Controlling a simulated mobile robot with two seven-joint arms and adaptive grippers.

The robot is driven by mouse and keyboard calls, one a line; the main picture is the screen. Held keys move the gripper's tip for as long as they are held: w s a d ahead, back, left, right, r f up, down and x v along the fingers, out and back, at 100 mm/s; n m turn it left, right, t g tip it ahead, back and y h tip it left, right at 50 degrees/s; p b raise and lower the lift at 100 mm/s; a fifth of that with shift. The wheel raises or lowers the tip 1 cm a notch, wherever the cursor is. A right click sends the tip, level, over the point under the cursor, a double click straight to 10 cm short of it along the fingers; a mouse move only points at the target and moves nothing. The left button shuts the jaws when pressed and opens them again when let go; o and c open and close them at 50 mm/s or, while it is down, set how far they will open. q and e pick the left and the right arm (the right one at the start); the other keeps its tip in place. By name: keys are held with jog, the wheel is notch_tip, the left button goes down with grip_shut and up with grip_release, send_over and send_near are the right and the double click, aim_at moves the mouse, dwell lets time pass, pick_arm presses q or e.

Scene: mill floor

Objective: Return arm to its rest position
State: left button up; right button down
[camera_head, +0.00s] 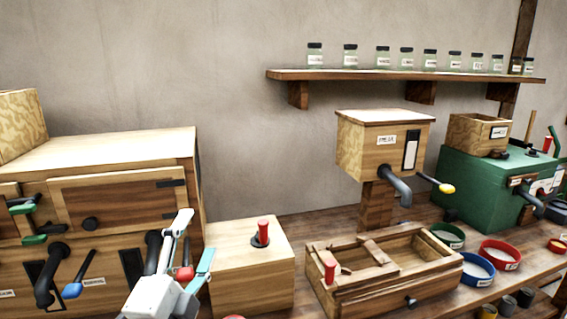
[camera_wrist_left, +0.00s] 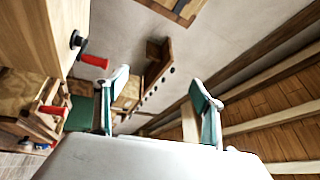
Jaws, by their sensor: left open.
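My left gripper (camera_head: 195,238) is at the lower left of the head view, in front of the wooden cabinet (camera_head: 125,148) and the low wooden box (camera_head: 245,268) with a red-handled lever. Its fingers point up and are spread apart with nothing between them. In the left wrist view, the gripper (camera_wrist_left: 160,85) also shows two separate fingers and an empty gap. The gripper covers part of the cabinet's lower front and part of the box's left side. My right gripper is not in view.
A wooden hopper (camera_head: 378,150) with a spout stands at centre right, behind a wooden tray frame (camera_head: 380,300). Coloured bowls (camera_head: 500,253) and a green machine (camera_head: 480,180) are further right. A shelf (camera_head: 400,75) of jars is on the wall. The air above the low box is clear.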

pick_arm(q)
jog(key=s+a+f+n+g+y, duration=0.35)
jog(key=a+f, duration=0.25)
jog(key=f, duration=0.4)
jog(key=s+a+f+n+g+y, duration=0.2)
jog(key=s+a+f+n+g, duration=0.15)
jog(key=a+f, duration=0.45)
jog(key=s+a+f+n+g+y, duration=0.1)
jog(key=s+a+f+g, duration=0.2)
jog(key=s+f, duration=0.4)
jog(key=s+a+f+n+g+y, duration=0.1)
jog(key=s+a+f+n+g, duration=0.15)
jog(key=s+f, duration=0.4)
jog(key=d+f+n+t+h+b, duration=0.1)
jog(key=d+f+h+b, duration=0.2)
jog(key=d+f, duration=0.5)
jog(key=d+f+n+t+h+b, duration=0.1)
jog(key=d+f+h+b, duration=0.3)
jog(key=d+f, duration=0.4)
notch_tip(320, 180, down, 7)
jog(key=shift+w+r, duration=0.1)
jog(key=shift+w, duration=0.25)
